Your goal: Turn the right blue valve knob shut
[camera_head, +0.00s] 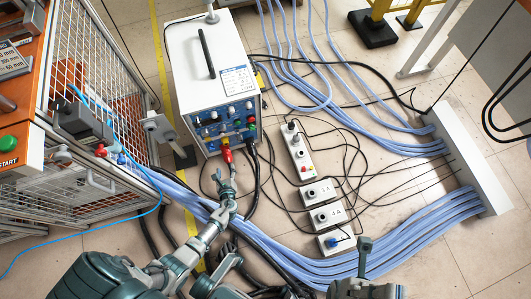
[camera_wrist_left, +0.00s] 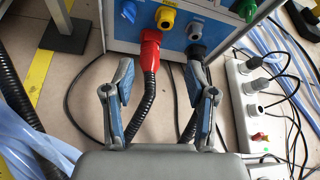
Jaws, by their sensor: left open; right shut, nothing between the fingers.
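A small blue knob (camera_head: 121,158) sits at the lower right corner of the caged bench, just right of a red knob (camera_head: 101,151). It looks like the blue valve knob; its turn angle is too small to read. My left gripper (camera_head: 226,182) is well to the right of it, in front of the white heater's panel. In the left wrist view that gripper (camera_wrist_left: 160,80) is open, its blue-padded fingers either side of the black hose below a red connector (camera_wrist_left: 150,42). My right gripper (camera_head: 365,245) is shut and empty at the bottom.
The white heater (camera_head: 207,55) stands on the tiled floor behind my left gripper. Power strips (camera_head: 299,150) and black cables lie to its right. Thick blue hoses (camera_head: 400,230) cross the floor to a white block (camera_head: 470,160). The mesh cage (camera_head: 90,70) stands left.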

